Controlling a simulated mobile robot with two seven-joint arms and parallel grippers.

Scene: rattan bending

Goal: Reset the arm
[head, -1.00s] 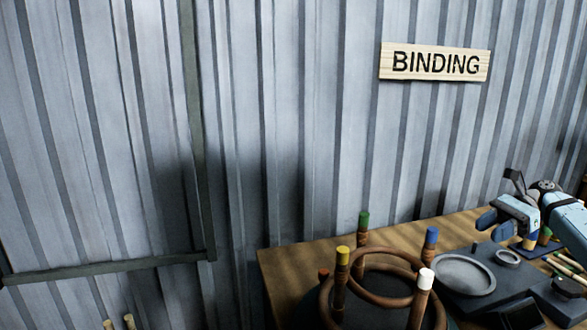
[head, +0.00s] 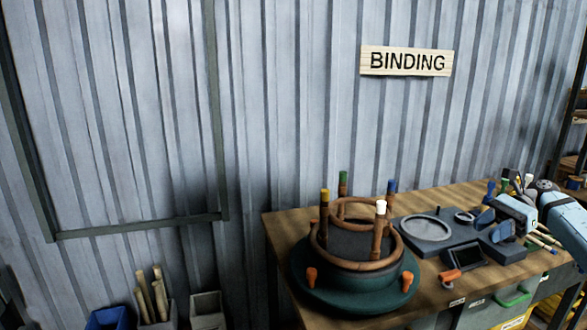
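My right gripper (head: 495,225) is above the right part of the workbench (head: 285,236), over the dark tool board (head: 428,247). Its two blue fingers look apart, with nothing seen between them. My light blue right arm comes in from the right edge. My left gripper and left arm are out of view.
A round green turntable (head: 345,295) on the bench carries a rattan ring frame (head: 340,262) with coloured-tip posts. An orange-handled tool (head: 462,275) lies near the front edge. Bins (head: 208,311) stand on the floor at left. A BINDING sign (head: 405,61) hangs on the corrugated wall.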

